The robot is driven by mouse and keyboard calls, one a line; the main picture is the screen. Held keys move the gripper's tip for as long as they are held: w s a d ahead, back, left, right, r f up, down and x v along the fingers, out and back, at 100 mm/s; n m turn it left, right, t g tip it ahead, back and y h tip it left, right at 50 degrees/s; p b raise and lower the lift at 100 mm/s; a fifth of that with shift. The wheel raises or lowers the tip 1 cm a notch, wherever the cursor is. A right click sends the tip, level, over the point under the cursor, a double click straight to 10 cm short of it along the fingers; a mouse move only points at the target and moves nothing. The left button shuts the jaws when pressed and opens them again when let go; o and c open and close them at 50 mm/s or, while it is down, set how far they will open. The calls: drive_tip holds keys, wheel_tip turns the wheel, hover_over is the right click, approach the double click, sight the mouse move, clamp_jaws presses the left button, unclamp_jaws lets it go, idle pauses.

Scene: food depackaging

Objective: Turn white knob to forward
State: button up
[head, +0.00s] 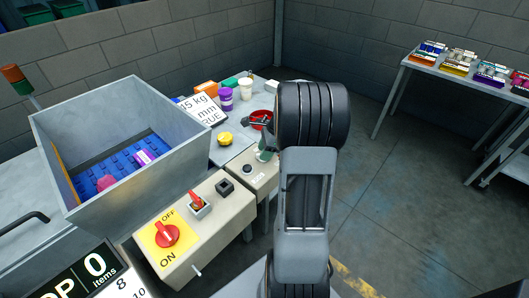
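A beige control box (178,249) stands at the lower middle in the head view. A small white lever or knob (197,271) sticks out of its front side; it is too small to tell which way it is set. On top are a red rotary switch (166,236) on a yellow plate marked OFF and ON, a red-tipped switch (197,202) and a black button (225,187). My gripper (256,123) is beyond the box near a red bowl, well apart from the controls. My arm partly hides it, and whether it is open is unclear.
A grey metal bin (180,118) holds a blue grid, a purple-white package and a pink item. A second small box with a dark knob (247,169) stands beyond the control box. Cups and packages crowd the bench behind. Open floor (390,190) lies at right.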

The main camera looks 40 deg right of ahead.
drive_tip(key=shift+a+f, duration=0.15)
drive_tip(key=shift+f, duration=0.25)
drive_tip(key=shift+c, duration=0.4)
clamp_jaws()
